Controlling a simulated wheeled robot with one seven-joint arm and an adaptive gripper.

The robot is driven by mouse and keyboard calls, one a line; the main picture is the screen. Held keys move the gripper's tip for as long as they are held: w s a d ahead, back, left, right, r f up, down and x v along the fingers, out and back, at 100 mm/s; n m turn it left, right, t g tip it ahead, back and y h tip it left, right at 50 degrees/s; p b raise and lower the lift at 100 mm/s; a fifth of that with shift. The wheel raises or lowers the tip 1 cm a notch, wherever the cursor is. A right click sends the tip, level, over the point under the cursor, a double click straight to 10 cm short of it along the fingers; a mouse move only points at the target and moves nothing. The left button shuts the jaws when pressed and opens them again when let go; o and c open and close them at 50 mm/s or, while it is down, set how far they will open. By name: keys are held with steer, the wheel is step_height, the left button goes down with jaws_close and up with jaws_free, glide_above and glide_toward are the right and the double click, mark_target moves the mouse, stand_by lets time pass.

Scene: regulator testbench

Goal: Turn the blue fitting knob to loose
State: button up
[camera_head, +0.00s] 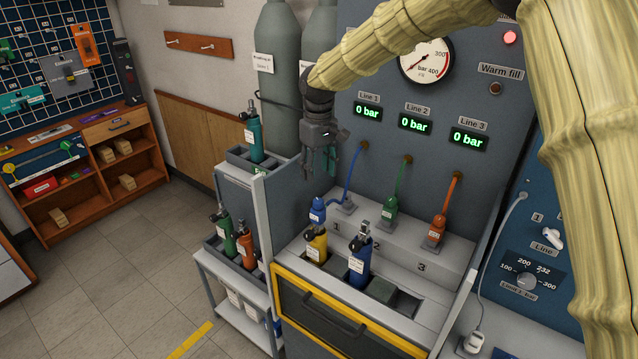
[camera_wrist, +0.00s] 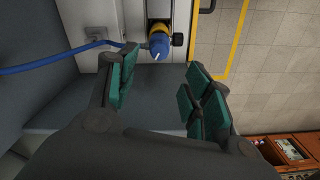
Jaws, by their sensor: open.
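The blue fitting (camera_head: 317,210) sits on top of the yellow cylinder (camera_head: 317,246) in the bench's left slot. A blue hose (camera_head: 351,180) joins it to the panel under Line 1. In the wrist view the blue fitting (camera_wrist: 158,46) shows beyond the fingertips, with a white mark on its end and the hose (camera_wrist: 60,60) running left. My gripper (camera_head: 318,168) is above the fitting, apart from it. In the wrist view its green-padded fingers (camera_wrist: 160,88) are spread with nothing between them. Whether the knob is tight or loose cannot be told.
A dark blue cylinder (camera_head: 360,264) stands right of the yellow one. Green (camera_head: 390,208) and orange (camera_head: 437,228) fittings with hoses sit on the ledge behind. A teal cylinder (camera_head: 253,135) stands on the left rack. Lines 1 to 3 read 0 bar.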

mark_target(319, 200)
step_height(319, 200, down, 10)
steer(key=p, duration=0.3)
steer(key=shift+r, duration=0.1)
stand_by(0.3)
steer(key=c, duration=1.1)
